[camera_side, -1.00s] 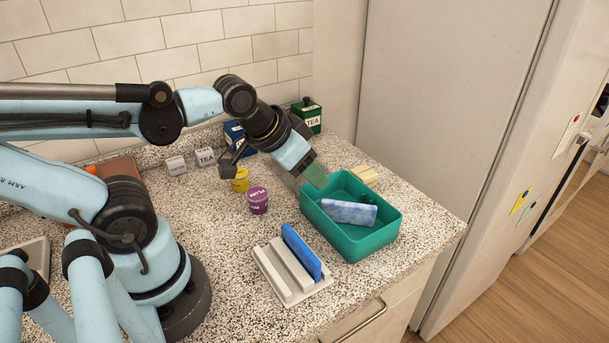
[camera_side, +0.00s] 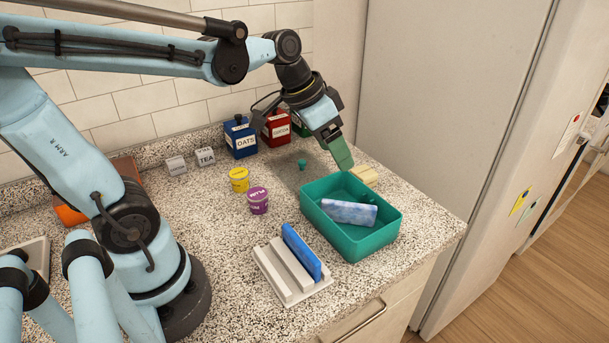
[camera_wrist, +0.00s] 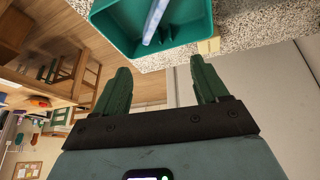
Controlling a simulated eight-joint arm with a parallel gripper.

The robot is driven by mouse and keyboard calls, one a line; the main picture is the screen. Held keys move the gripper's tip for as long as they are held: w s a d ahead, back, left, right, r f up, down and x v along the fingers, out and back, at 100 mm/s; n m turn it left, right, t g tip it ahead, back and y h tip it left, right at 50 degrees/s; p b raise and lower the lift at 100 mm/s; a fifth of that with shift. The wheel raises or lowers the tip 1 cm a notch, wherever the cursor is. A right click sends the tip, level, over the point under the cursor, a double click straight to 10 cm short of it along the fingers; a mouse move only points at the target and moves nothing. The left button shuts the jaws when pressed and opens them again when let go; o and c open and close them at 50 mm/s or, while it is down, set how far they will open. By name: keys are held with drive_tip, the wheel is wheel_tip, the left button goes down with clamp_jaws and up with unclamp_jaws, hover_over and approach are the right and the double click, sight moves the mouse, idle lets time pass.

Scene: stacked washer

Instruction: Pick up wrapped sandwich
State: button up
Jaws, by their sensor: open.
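A pale cream block (camera_side: 364,176) lies on the counter just behind the teal bin; its near side is partly hidden by the bin's rim. It also shows in the wrist view (camera_wrist: 209,46), below the bin's corner. A blue-and-white mottled slab (camera_side: 349,213) lies in the bin, and shows edge-on in the wrist view (camera_wrist: 154,22). I cannot tell for sure which is the wrapped sandwich; the cream block looks more like it. My gripper (camera_side: 343,165) is open and empty, above the bin's back edge, left of the cream block. Both green fingers show in the wrist view (camera_wrist: 160,72).
The teal bin (camera_side: 347,240) stands at the counter's right. A grey rack (camera_side: 277,272) holding a blue panel (camera_side: 301,252) is in front. Purple (camera_side: 258,201) and yellow (camera_side: 239,180) tubs stand left. Blue (camera_side: 240,139) and red (camera_side: 277,129) canisters stand behind.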

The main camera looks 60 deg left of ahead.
drive_tip(key=w+a+m+g+h, duration=0.1)
drive_tip(key=w+a+m+h, duration=0.15)
drive_tip(key=w, duration=0.45)
drive_tip(key=m+g+h, duration=0.1)
drive_tip(key=m+h, duration=0.7)
drive_tip(key=m, duration=0.3)
approach(362, 169)
drive_tip(key=shift+w+d+r, duration=0.1)
drive_tip(key=shift+w+d, duration=0.15)
drive_tip(key=shift+d, duration=0.4)
drive_tip(key=shift+d+f, duration=0.35)
drive_tip(key=shift+d, duration=0.05)
drive_tip(key=x, duration=0.6)
drive_tip(key=shift+d+f, duration=0.15)
drive_tip(key=shift+f, duration=0.2)
drive_tip(key=shift+c, duration=0.2)
drive_tip(key=c, duration=0.9)
